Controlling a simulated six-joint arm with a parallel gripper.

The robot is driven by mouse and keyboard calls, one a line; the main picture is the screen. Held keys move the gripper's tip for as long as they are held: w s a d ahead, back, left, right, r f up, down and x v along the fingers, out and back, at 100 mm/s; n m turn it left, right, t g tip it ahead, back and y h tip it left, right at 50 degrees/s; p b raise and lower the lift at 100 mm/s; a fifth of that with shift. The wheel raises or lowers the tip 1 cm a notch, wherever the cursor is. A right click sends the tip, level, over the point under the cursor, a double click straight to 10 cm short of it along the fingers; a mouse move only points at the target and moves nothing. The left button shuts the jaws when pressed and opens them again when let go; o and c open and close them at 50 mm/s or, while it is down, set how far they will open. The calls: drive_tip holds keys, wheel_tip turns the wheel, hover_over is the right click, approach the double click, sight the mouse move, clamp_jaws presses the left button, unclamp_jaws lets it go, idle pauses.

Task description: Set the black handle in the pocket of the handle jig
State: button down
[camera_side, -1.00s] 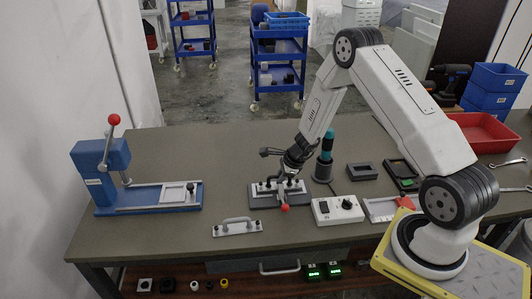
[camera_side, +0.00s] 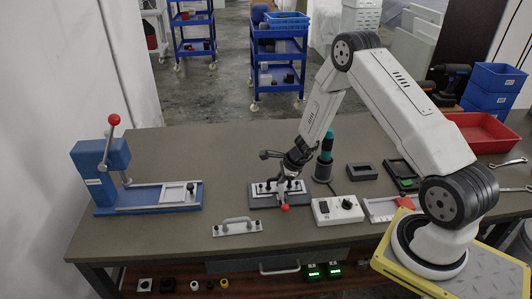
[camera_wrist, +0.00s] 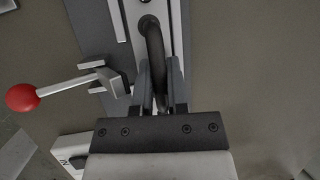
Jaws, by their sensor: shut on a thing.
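The black handle (camera_wrist: 154,58) is a curved bar between the fingers of my gripper (camera_wrist: 161,85) in the wrist view. My gripper is shut on it. Its far end meets the pale strip of the handle jig (camera_wrist: 103,30); whether it is fully seated in the pocket cannot be told, as my fingers hide the near end. In the side view my gripper (camera_side: 291,172) is low over the jig, a dark grey block (camera_side: 262,202) with a pale top and a red-knobbed lever (camera_side: 285,207) pointing to the front.
A plate with a grey handle (camera_side: 237,227) lies in front left of the jig. A control box (camera_side: 337,210) and a teal-topped tool in a stand (camera_side: 325,160) are close on the right. A blue press (camera_side: 100,175) stands at the left, with bare bench between.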

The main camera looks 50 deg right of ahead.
drive_tip(key=c, duration=0.6)
unclamp_jaws()
drive_tip(key=shift+o, duration=0.2)
drive_tip(key=shift+a+f, duration=0.1)
drive_tip(key=shift+s, duration=0.1)
drive_tip(key=shift+c, duration=1.1)
drive_tip(key=shift+o, duration=1.3)
drive_tip(key=shift+f, duration=0.1)
